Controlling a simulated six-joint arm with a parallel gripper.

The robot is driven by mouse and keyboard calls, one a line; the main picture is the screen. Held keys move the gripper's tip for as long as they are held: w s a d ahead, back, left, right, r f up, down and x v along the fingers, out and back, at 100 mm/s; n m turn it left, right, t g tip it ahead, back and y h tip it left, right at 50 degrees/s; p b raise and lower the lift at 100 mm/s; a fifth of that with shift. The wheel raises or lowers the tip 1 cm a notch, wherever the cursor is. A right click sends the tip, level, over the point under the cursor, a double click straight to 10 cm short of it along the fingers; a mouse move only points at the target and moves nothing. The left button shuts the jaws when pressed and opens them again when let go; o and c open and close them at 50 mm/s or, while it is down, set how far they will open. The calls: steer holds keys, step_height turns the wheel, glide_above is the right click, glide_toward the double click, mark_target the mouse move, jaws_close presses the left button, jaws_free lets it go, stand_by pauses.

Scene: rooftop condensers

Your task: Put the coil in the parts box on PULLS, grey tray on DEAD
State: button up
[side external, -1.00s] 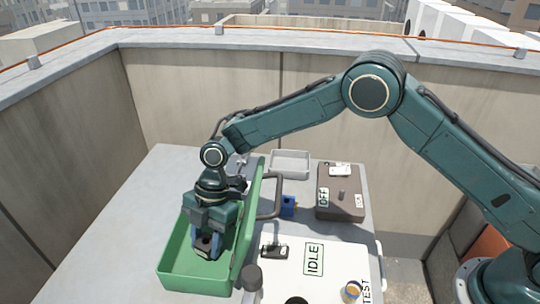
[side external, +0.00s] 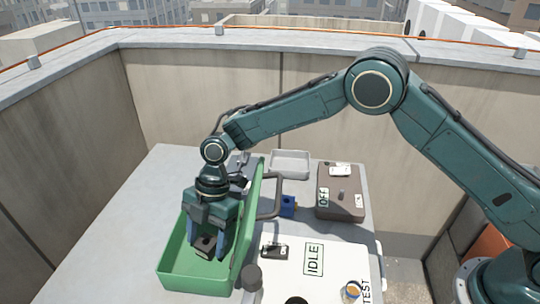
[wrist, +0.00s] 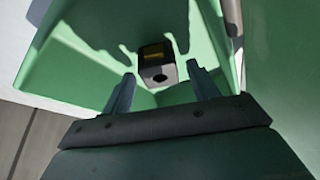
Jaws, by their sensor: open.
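A small dark, squarish block (side external: 205,243), which looks like the coil, is inside the open green parts box (side external: 172,278). The wrist view shows the block (wrist: 157,65) with a yellowish patch and a dark round mark, in front of my fingertips. My gripper (side external: 208,250) is open and reaches down into the box, its fingers (wrist: 160,80) spread either side of the block and apart from it. An empty grey tray (side external: 290,157) lies behind and to the right of the box. I see no PULLS or DEAD label.
A white panel marked IDLE (side external: 330,285) lies front right, with a small black part (side external: 275,251) on it. A brown case marked OFF (side external: 342,208) and a blue item (side external: 288,205) stand behind. The table's left is clear.

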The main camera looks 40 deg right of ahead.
steer(key=v, duration=1.1)
steer(key=shift+r, duration=0.1)
steer(key=s+d+r+m+t, duration=0.2)
steer(key=s+d+r+m, duration=0.35)
steer(key=d+r, duration=0.35)
steer(key=s+d+r+m+t, duration=0.3)
steer(key=s+d+r+m, duration=0.1)
steer(key=d+r+m, duration=0.4)
steer(key=s+d+f+m+t+h, duration=0.1)
steer(key=s+d+m, duration=0.4)
steer(key=s, duration=0.5)
steer(key=s+d+f+m+t+h, duration=0.1)
steer(key=s+d+m+h, duration=0.2)
steer(key=s+d, duration=0.6)
steer(key=shift+s+d+m+t, duration=0.35)
steer(key=shift+s+m, duration=0.35)
steer(key=shift+m, duration=0.25)
